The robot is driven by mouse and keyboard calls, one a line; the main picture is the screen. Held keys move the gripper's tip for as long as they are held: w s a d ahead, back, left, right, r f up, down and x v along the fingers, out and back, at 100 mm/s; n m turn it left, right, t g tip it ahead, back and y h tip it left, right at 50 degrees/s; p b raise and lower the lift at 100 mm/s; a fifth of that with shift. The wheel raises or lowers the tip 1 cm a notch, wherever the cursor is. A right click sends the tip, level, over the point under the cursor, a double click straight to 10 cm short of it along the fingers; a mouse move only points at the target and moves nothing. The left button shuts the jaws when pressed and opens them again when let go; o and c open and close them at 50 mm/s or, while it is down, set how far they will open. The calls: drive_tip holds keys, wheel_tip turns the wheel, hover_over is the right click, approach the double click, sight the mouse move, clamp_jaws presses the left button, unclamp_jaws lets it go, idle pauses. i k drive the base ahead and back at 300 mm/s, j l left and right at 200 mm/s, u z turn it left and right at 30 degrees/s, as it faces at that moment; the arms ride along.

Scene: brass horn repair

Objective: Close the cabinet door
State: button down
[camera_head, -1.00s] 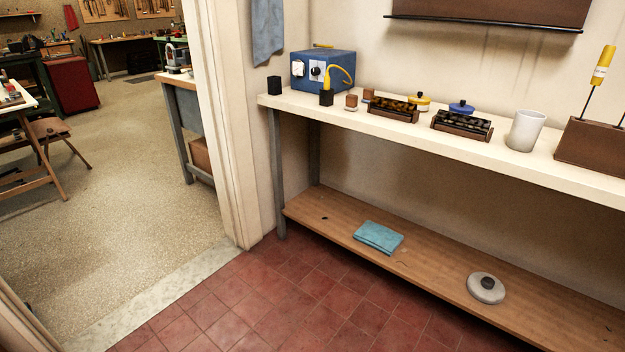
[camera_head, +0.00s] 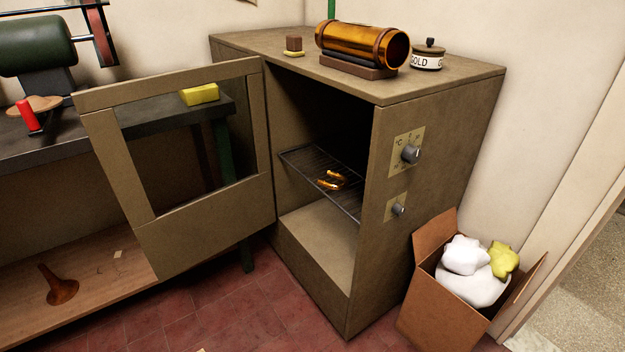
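The cabinet (camera_head: 420,200) is a brown, oven-like box with two knobs on its right-hand face. Its door (camera_head: 205,235) has a brown frame around a see-through window and stands wide open, swung out to the left. Inside, a wire rack (camera_head: 305,160) holds a small shiny gold-coloured piece (camera_head: 331,180). The cabinet floor below the rack looks bare. My gripper is not in view.
A cardboard box (camera_head: 428,292) with white and yellow stuff stands right of the cabinet. A brass cylinder (camera_head: 365,45) and a labelled pot (camera_head: 428,57) sit on top. A dark bench (camera_head: 70,150) is behind the door. Red tiled floor (camera_head: 235,315) lies in front.

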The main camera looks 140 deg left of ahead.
sight(173, 241)
drive_tip(key=u, duration=4.15)
